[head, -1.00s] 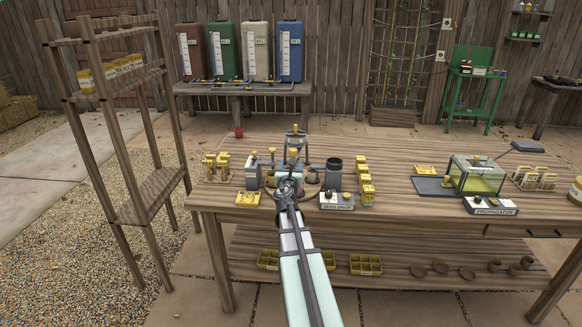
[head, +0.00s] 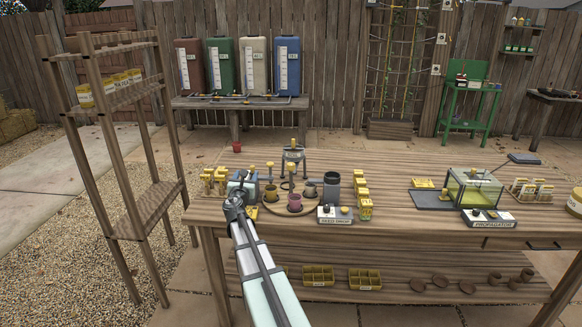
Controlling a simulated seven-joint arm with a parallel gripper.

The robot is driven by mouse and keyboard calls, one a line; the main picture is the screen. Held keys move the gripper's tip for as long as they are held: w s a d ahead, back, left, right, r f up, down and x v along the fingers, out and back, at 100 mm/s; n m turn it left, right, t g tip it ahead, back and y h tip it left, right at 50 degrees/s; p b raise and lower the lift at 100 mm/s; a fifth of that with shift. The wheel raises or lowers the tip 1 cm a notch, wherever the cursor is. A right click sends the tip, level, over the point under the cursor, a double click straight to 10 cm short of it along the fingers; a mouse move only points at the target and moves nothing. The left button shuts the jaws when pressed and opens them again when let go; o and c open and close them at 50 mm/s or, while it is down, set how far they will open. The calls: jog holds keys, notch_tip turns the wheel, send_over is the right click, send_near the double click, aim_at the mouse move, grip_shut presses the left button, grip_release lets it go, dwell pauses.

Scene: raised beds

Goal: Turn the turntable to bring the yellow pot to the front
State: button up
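The turntable (head: 281,208) is a round tan disc on the bench, left of its middle. A pink-purple pot (head: 295,203) stands at its front. The yellow pot (head: 271,194), a dull olive-yellow, stands at its left side. A dark grey-brown pot (head: 310,191) stands at its right. A post with a yellow knob (head: 291,169) rises behind the pink pot. My gripper (head: 246,187) is just left of the turntable, near the yellow pot. My wrist hides its fingers, so I cannot tell whether they are open or whether they touch anything.
Yellow-topped bottles (head: 214,180) stand left of my gripper. A grey box with a yellow knob (head: 270,170) is close behind it. A dark cylinder (head: 332,186) and a labelled control box (head: 334,214) stand right of the turntable.

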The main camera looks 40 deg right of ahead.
jog(key=s+d+m+g+h, duration=0.2)
jog(key=d+m+g+h, duration=0.1)
jog(key=d, duration=0.1)
jog(key=m+g+h, duration=0.2)
jog(key=m+g, duration=0.1)
jog(key=g, duration=0.2)
send_near(289, 167)
jog(key=shift+n, duration=0.3)
jog(key=x, duration=1.1)
jog(key=shift+w+d, duration=0.2)
jog(key=shift+d, duration=0.15)
jog(key=shift+f, duration=0.1)
jog(key=c, duration=1)
